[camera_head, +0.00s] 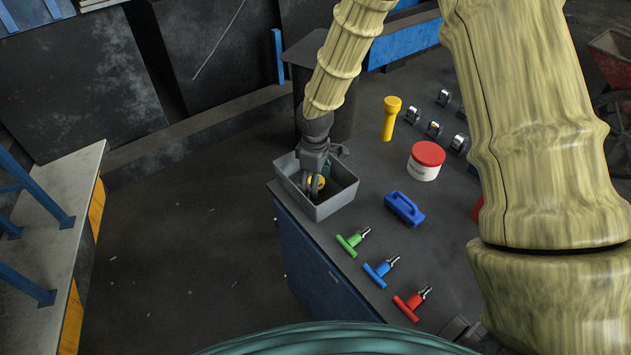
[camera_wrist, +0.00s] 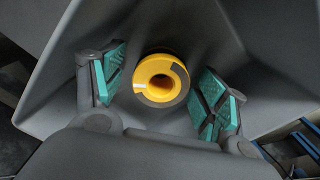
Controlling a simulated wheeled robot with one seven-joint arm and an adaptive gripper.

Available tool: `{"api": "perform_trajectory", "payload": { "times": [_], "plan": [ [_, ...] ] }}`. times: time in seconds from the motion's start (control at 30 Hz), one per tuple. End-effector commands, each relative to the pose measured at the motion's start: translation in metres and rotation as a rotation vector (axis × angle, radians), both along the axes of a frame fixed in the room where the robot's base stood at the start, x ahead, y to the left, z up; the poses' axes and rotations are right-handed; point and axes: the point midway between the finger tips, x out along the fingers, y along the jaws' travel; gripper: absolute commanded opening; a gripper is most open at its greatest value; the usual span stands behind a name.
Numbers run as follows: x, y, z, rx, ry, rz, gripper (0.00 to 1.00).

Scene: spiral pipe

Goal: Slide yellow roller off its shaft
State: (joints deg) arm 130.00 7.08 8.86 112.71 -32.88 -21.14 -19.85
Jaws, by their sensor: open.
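The yellow roller (camera_wrist: 161,79) shows in the wrist view as a yellow ring with a dark hole, with a dark grey part around its edge. It lies inside the grey bin (camera_head: 343,195), whose sloping inner walls also show in the wrist view (camera_wrist: 275,45). My gripper (camera_wrist: 162,92) is open, its green-padded fingers on either side of the roller and apart from it. In the head view my gripper (camera_head: 317,184) reaches down into the bin, with a bit of the yellow roller (camera_head: 316,180) between the fingers. I see no shaft through the roller.
The bin stands at the dark table's left corner. To its right are a blue handled block (camera_head: 404,208), a red-lidded white tub (camera_head: 426,161) and a yellow flashlight (camera_head: 390,118). Green (camera_head: 352,242), blue (camera_head: 381,271) and red (camera_head: 412,303) T-handled tools lie in front.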

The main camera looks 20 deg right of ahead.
Motion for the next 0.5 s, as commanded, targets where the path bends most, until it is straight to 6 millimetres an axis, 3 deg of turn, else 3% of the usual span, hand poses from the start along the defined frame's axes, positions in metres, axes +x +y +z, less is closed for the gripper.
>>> {"api": "perform_trajectory", "payload": {
  "times": [0.5],
  "plan": [
    [0.000,0.000,0.078,0.001,-0.003,-0.001,0.73]
  ]
}}
